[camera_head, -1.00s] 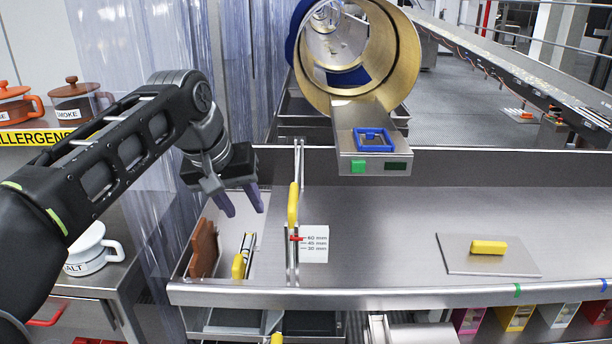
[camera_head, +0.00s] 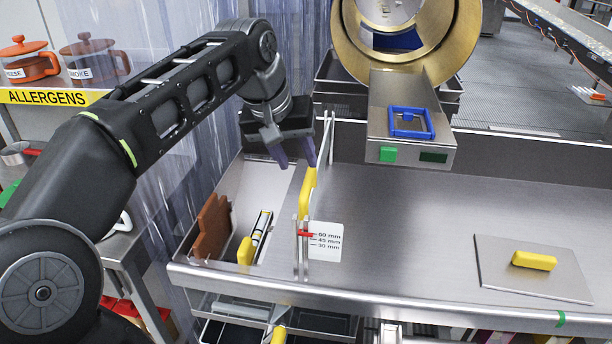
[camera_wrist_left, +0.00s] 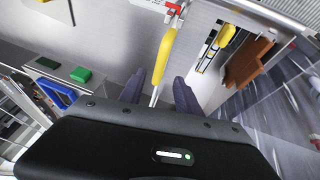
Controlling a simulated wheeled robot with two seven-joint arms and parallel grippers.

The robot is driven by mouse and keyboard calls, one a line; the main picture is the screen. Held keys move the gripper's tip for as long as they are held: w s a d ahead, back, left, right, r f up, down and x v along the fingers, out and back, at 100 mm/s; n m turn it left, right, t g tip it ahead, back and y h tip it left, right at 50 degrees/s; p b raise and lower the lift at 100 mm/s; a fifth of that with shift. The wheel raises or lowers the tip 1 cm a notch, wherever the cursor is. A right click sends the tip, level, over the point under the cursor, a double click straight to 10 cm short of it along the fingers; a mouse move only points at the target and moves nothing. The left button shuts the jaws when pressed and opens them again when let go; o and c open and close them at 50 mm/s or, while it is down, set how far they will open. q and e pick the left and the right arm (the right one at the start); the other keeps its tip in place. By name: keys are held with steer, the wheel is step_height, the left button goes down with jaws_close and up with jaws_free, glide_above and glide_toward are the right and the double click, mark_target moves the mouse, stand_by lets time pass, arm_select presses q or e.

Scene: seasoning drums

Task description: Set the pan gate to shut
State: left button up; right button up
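The pan gate (camera_head: 325,150) is a thin upright metal plate across the steel pan, with a long yellow handle (camera_head: 307,192) on its edge. A white scale card (camera_head: 326,242) marked 60, 45 and 30 mm stands beside it, with a red pointer (camera_head: 305,233) near the 60 mm line. My left gripper (camera_head: 297,165) is open and empty, just behind the handle's far end. In the left wrist view the handle (camera_wrist_left: 164,55) lies ahead between the lines of the two spread fingers (camera_wrist_left: 158,93); I see no grip on it. My right gripper is out of view.
Left of the gate lie a brown board (camera_head: 212,228) and a yellow-ended level-like tool (camera_head: 257,235). A drum (camera_head: 465,40) and a box with a green button (camera_head: 388,154) are behind. A plate with a yellow handle (camera_head: 535,261) lies right; the pan between is clear.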

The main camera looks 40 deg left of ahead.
mark_target(306, 181)
arm_select(q)
steer(key=x, duration=0.7)
steer(key=shift+f, duration=0.1)
jaws_close()
stand_by(1.2)
